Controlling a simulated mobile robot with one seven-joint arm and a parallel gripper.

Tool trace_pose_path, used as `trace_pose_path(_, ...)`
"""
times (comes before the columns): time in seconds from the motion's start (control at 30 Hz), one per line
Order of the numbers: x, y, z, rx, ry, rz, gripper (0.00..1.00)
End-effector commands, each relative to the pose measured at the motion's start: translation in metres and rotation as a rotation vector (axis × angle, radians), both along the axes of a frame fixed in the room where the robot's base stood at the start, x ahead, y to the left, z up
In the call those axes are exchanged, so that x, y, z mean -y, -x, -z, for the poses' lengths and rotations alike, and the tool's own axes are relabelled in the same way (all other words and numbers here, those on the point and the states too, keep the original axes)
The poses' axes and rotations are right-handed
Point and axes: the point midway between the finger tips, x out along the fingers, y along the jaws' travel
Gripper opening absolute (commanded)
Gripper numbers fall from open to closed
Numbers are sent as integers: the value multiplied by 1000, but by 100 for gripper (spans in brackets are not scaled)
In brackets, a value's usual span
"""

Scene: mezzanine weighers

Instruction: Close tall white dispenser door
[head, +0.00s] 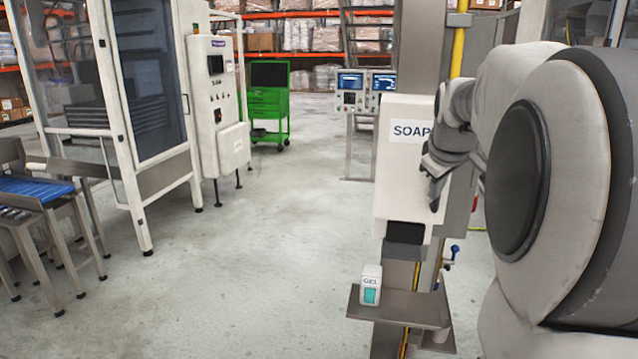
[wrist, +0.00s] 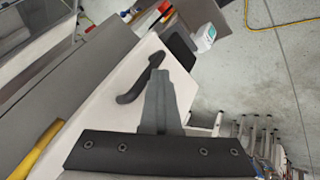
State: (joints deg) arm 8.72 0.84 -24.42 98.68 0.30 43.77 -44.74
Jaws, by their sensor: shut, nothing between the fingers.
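The tall white dispenser door (head: 400,180), labelled SOAP, hangs upright on a post right of centre in the head view. In the wrist view its white face (wrist: 95,125) runs diagonally and carries a dark curved handle (wrist: 140,85). My gripper (head: 434,203) is in front of the door's right side in the head view, pointing down. In the wrist view my gripper (wrist: 158,75) is shut and empty, its fingertips beside the handle's upper end; I cannot tell if they touch it. My arm hides part of the door's right edge. I cannot tell how far the door stands open.
A small shelf (head: 410,308) below holds a white GEL bottle (head: 371,285), which also shows in the wrist view (wrist: 204,36). A yellow pipe (head: 457,45) runs up behind. A glazed white machine (head: 135,90) and a green cart (head: 268,100) stand left. The floor between is clear.

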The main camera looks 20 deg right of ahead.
Motion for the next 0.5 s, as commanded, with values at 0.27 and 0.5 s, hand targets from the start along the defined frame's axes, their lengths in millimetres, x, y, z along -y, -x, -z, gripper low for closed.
trace_pose_path(0.27,3,-1,-1,4,5,1,0)
trace_pose_path(0.5,-4,8,-17,9,7,-1,0)
